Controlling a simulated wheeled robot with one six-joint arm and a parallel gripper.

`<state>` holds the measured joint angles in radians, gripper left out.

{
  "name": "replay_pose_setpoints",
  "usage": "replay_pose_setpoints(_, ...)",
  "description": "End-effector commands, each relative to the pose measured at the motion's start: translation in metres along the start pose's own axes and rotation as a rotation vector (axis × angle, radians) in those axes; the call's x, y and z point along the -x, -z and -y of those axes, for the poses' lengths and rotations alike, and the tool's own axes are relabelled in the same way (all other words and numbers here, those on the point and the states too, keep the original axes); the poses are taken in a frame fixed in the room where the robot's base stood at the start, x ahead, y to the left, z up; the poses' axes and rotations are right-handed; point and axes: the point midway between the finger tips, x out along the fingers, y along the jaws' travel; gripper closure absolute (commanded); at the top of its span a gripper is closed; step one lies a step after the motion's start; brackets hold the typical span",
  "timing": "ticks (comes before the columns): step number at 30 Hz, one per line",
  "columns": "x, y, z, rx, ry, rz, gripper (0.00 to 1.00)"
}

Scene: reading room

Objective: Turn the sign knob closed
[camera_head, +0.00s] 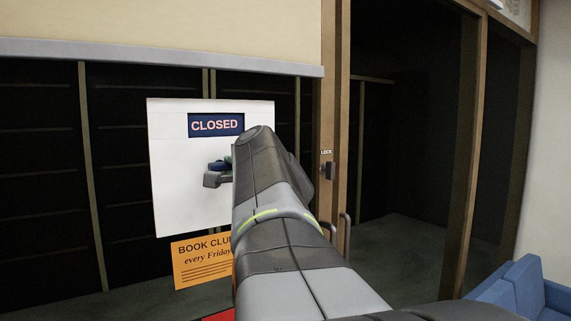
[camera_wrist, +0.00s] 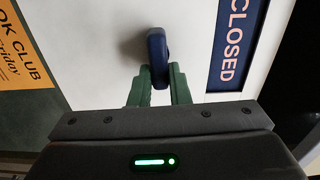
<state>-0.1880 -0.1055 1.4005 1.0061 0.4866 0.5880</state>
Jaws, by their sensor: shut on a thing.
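A white sign board (camera_head: 180,130) stands in front of a dark glazed wall in the head view, with a dark blue window (camera_head: 216,125) reading CLOSED near its top. The blue sign knob (camera_head: 217,166) is below the window, mostly hidden by my gripper and arm. In the wrist view the blue knob (camera_wrist: 158,55) stands out from the white board, and the CLOSED window (camera_wrist: 238,45) is to its right, turned sideways. My gripper (camera_wrist: 158,80) has its green fingers on either side of the knob and is shut on it. The wrist is rolled relative to the board.
An orange BOOK CLUB notice (camera_head: 200,262) hangs just below the board, partly behind my arm. A small black lock (camera_head: 329,170) is on the wooden door frame to the right. A blue armchair (camera_head: 524,290) stands at the lower right.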

Motion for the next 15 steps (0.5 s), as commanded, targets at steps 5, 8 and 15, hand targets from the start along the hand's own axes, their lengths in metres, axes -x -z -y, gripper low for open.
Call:
replay_pose_setpoints(5,0.0001,0.0003,-0.0007,-0.038,0.000,-0.001,1.00)
replay_pose_setpoints(8,0.0000,0.0002,-0.0010,-0.048,0.000,-0.001,1.00)
replay_pose_setpoints(15,0.0000,0.0001,-0.0013,-0.052,0.000,0.000,1.00)
